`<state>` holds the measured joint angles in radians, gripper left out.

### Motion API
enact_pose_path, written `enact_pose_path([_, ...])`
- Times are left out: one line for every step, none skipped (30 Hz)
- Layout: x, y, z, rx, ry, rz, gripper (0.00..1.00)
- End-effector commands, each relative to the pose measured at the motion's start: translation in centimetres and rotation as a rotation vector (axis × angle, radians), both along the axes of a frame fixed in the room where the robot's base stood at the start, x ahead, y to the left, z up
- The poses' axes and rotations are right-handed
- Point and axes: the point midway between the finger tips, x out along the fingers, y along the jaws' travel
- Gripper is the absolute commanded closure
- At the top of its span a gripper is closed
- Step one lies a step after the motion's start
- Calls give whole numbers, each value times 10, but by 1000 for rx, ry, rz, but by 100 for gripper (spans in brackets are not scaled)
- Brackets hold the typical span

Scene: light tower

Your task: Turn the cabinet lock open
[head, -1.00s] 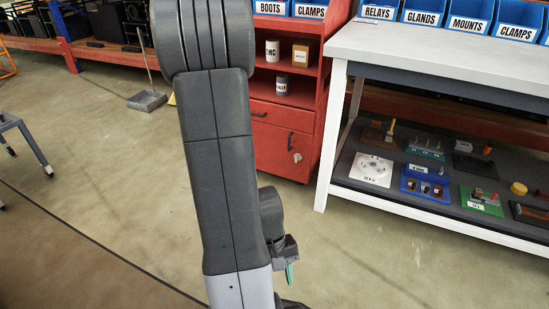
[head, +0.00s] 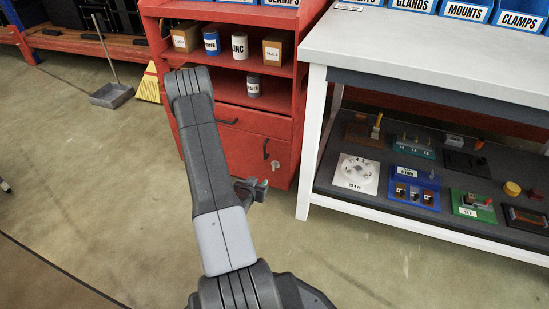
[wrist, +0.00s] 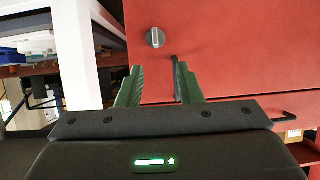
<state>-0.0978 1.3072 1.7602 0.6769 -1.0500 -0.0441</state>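The cabinet lock is a round grey knob (wrist: 155,38) on the red cabinet door. In the head view my gripper (head: 262,185) is in front of the door, small and partly hidden.
A white workbench (head: 307,160) stands close to the right of the cabinet, with several task boards on its lower shelf (head: 350,202). Cans and boxes stand on the cabinet's open shelves. The floor in front is clear.

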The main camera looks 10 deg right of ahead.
Motion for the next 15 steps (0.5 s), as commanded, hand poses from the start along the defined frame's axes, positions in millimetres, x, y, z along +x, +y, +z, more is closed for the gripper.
enact_pose_path([0,-2,-1,-18,-20,-14,67])
enact_pose_path([0,-4,0,-26,-30,-22,67])
enact_pose_path([1,-5,0,-36,-44,-30,67])
enact_pose_path([2,-6,0,-40,-49,-34,67])
enact_pose_path([3,-7,-1,-43,-53,-37,67])
enact_pose_path([4,-9,-2,-45,-57,-39,67])
enact_pose_path([6,-11,-3,-45,-58,-40,67])
enact_pose_path([8,-12,-5,-45,-58,-42,67])
enact_pose_path([12,-15,-7,-45,-59,-42,67])
enact_pose_path([16,-17,-9,-45,-59,-41,67])
enact_pose_path([20,-20,-11,-45,-59,-41,67])
enact_pose_path([26,-25,-14,-44,-59,-41,67])
enact_pose_path([31,-28,-17,-44,-59,-41,67])
enact_pose_path([35,-31,-20,-43,-59,-41,67])
enact_pose_path([42,-36,-23,-44,-59,-42,67])
